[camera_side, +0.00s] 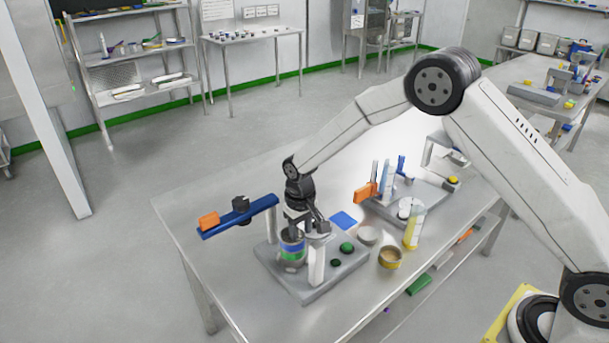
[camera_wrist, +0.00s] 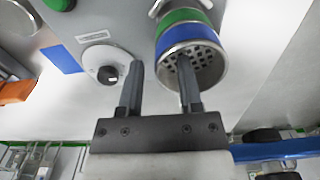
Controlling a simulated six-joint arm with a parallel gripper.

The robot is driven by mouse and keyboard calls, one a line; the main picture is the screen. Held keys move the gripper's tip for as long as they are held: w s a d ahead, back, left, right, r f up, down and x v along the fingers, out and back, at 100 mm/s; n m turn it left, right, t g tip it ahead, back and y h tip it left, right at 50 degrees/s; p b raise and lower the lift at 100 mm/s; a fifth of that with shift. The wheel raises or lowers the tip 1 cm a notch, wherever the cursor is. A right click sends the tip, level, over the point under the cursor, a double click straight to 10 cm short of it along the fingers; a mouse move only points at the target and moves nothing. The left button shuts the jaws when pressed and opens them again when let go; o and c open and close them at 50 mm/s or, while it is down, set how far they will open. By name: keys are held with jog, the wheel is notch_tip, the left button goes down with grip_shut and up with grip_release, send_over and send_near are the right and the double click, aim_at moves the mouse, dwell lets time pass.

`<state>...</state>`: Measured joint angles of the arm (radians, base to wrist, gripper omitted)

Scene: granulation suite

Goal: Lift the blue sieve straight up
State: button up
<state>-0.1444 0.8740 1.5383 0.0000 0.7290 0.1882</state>
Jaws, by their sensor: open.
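The blue sieve (camera_wrist: 186,34) shows in the wrist view as a blue-banded ring with a perforated plate inside, its open end facing the camera. A green-banded ring (camera_wrist: 183,15) adjoins it on the far side. In the side view the banded stack (camera_side: 291,250) stands upright on a grey base plate, partly hidden by my gripper (camera_side: 311,222). My gripper (camera_wrist: 160,63) is open and empty. In the wrist view its right finger overlaps the sieve's opening and its left finger lies outside the rim. I cannot tell whether either finger touches it.
A white post (camera_side: 316,262) stands close right of the stack. A blue bar with an orange end (camera_side: 210,220) extends left. A yellow-filled cylinder (camera_side: 414,228), round pans (camera_side: 390,257) and a second fixture stand to the right. The table's left front is clear.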

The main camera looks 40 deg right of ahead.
grip_shut()
jog(key=shift+r, duration=0.2)
jog(key=shift+r, duration=0.45)
jog(key=s+d+r, duration=0.1)
jog(key=s+r, duration=1)
jog(key=s, duration=0.3)
jog(key=shift+d+r, duration=0.35)
jog(key=shift+r, duration=0.05)
jog(key=shift+w+r, duration=0.1)
jog(key=shift+r, duration=0.4)
dwell(0.3)
